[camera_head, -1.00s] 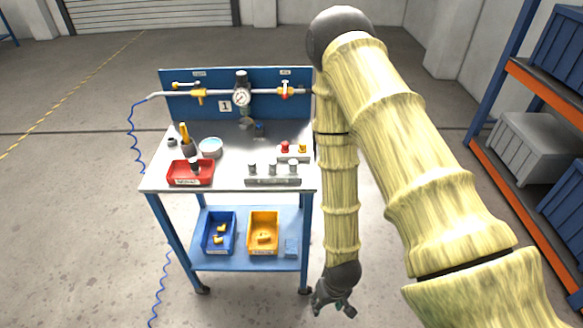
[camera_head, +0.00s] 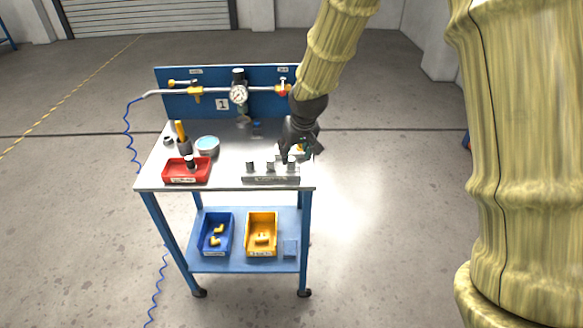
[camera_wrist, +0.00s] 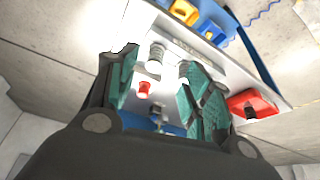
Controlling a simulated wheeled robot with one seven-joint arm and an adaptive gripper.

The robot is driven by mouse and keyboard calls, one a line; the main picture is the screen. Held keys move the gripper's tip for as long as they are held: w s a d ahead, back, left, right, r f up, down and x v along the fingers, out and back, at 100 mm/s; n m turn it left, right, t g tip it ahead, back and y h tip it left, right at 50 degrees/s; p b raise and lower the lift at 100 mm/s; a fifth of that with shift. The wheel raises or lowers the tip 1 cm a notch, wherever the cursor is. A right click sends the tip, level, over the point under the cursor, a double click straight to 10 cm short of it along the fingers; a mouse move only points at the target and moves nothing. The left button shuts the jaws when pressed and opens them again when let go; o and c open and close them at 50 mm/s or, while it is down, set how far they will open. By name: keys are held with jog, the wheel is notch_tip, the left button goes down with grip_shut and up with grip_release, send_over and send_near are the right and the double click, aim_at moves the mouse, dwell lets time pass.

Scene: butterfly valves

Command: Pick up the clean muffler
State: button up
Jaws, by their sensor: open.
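Several small grey cylindrical mufflers stand upright in a labelled holder (camera_head: 271,179) at the front right of the bench top. The left muffler (camera_head: 250,165) and the middle one (camera_head: 270,167) show clearly in the head view; the right one (camera_head: 291,160) is partly behind my gripper (camera_head: 305,152). Another dark-topped part (camera_head: 190,161) stands in the red tray (camera_head: 186,174). In the wrist view my gripper (camera_wrist: 160,62) is open and empty. A ribbed pale muffler (camera_wrist: 156,57) shows between its teal fingers, and another (camera_wrist: 183,68) lies beside the right finger. I cannot tell which is clean.
A round dish (camera_head: 207,145) and a dark cup (camera_head: 184,145) are at the left. A red knob (camera_wrist: 144,88) shows near the gripper. Blue (camera_head: 215,236) and yellow bins (camera_head: 262,236) sit below.

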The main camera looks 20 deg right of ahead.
aim_at(291, 159)
jog(key=shift+w+d+r+p+x, duration=0.15)
jog(key=shift+w+p+x, duration=0.3)
jog(key=shift+x, duration=1.1)
jog(key=shift+w+r+p+x, duration=0.15)
jog(key=shift+p+x, duration=0.45)
jog(key=shift+x, duration=0.95)
jog(key=shift+w+d+r+p+x, duration=0.1)
jog(key=shift+w+p+x, duration=0.4)
jog(key=shift+x, duration=1.05)
jog(key=shift+s, duration=0.1)
jog(key=c, duration=1.1)
